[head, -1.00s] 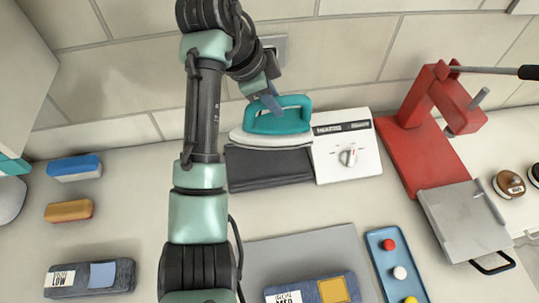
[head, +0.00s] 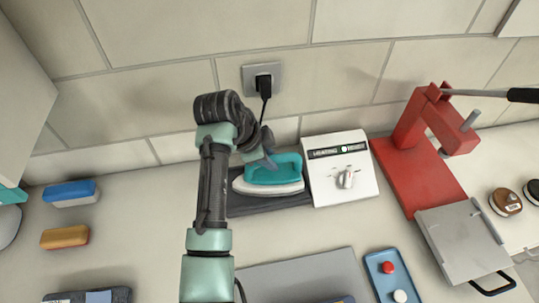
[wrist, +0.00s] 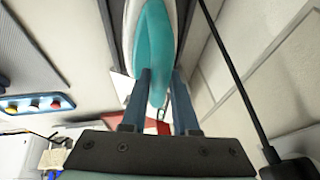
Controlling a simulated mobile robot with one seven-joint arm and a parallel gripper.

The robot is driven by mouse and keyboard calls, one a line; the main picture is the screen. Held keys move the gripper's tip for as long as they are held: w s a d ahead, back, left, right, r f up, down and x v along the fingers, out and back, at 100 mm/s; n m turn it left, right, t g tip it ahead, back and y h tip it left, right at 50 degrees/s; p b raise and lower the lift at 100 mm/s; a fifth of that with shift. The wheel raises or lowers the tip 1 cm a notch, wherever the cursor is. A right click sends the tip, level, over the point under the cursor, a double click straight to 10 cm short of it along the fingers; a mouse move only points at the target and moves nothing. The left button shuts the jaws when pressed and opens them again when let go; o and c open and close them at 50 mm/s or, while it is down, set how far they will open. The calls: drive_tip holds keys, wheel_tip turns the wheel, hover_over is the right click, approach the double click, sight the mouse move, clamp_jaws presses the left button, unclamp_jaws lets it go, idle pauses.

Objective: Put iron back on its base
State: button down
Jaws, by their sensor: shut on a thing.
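The iron (head: 276,171) has a teal body and a pale soleplate. In the head view it is over the dark base (head: 240,207), beside the white heating unit (head: 325,190) with its dial. The iron looks roughly level and close to the base; I cannot tell whether it touches. My gripper (head: 267,160) is shut on the iron's handle from above. In the wrist view my gripper (wrist: 160,78) has its two blue fingers on either side of the teal handle (wrist: 153,45). Much of the base is hidden by the iron and my arm.
A wall socket (head: 262,79) with a black plug and cord is behind the iron. A red press (head: 415,175) stands at right. A blue tray (head: 385,285) and grey mat (head: 300,275) lie in front. Blue (head: 70,192) and orange (head: 64,237) blocks lie left.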

drive_tip(key=shift+r, duration=0.15)
drive_tip(key=c, duration=0.7)
unclamp_jaws()
